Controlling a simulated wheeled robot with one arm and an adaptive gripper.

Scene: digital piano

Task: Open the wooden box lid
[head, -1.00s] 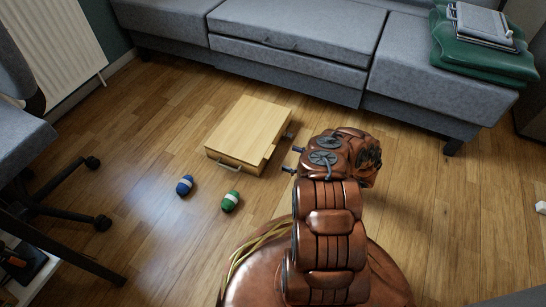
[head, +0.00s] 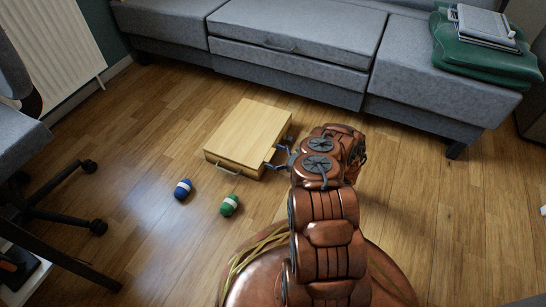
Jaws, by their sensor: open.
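The wooden box (head: 233,160) sits on the floor left of the middle of the head view. Its flat pale lid (head: 250,130) is down and shut. A metal handle (head: 222,169) is on the near side of the box. My gripper (head: 273,158) is at the right side of the box, by the lid's right edge. It is open and holds nothing that I can see. Its fingers are small and dark here, and I cannot tell whether they touch the lid.
A wheeled chair (head: 60,185) is at the left. Bare floor (head: 430,200) lies at the right.

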